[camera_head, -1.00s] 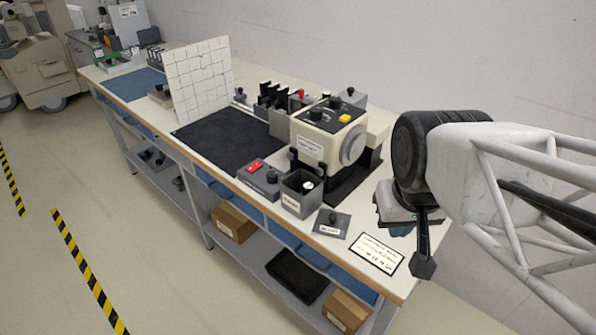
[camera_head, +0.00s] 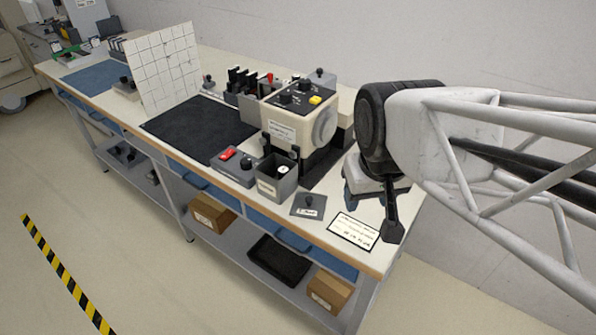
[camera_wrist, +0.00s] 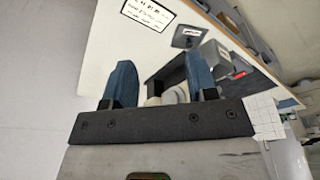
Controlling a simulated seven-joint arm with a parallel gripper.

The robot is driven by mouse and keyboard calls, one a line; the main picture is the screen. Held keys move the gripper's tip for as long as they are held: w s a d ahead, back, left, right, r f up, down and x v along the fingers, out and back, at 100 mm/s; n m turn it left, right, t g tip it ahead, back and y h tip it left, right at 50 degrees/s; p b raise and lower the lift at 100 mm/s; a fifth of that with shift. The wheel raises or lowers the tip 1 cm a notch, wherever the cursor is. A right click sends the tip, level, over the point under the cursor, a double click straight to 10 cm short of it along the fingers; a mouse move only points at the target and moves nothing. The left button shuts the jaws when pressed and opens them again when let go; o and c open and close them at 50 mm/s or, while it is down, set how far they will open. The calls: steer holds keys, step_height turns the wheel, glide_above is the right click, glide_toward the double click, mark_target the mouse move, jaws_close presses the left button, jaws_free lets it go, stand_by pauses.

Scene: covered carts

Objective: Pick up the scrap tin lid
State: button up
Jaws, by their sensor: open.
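The scrap tin lid appears to be a flat grey square plate with a dark knob and a small label (camera_head: 308,206). It lies on the bench top near the front edge, just right of an open grey tin (camera_head: 265,188). It also shows in the wrist view (camera_wrist: 187,38), beyond the fingertips and up to the right. My gripper (camera_head: 376,214) hangs over the right end of the bench, to the right of the lid and apart from it. Its two blue fingers (camera_wrist: 159,72) are spread, with nothing held between them.
A white printed card (camera_head: 353,231) lies right of the lid. A cream machine (camera_head: 290,122) with a yellow button stands behind the tin. A grey box with a red switch (camera_head: 238,166) is left of the tin. A black mat (camera_head: 200,130) covers the bench further left.

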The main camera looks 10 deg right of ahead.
steer(key=w+a+f+n+g, duration=0.1)
steer(key=w+f, duration=0.2)
steer(key=w, duration=0.3)
steer(key=w+a+f+n, duration=0.1)
steer(key=w+a+f, duration=0.1)
steer(key=w, duration=0.3)
steer(key=n+g, duration=0.2)
glide_above(309, 198)
steer(key=f, duration=0.7)
steer(key=shift+s, duration=0.3)
steer(key=shift+w+a+f+n, duration=0.2)
steer(key=shift+w+f+n, duration=0.05)
steer(key=shift+n, duration=0.05)
steer(key=shift+f, duration=1.3)
steer(key=shift+d+f, duration=0.2)
steer(key=shift+f, duration=2.4)
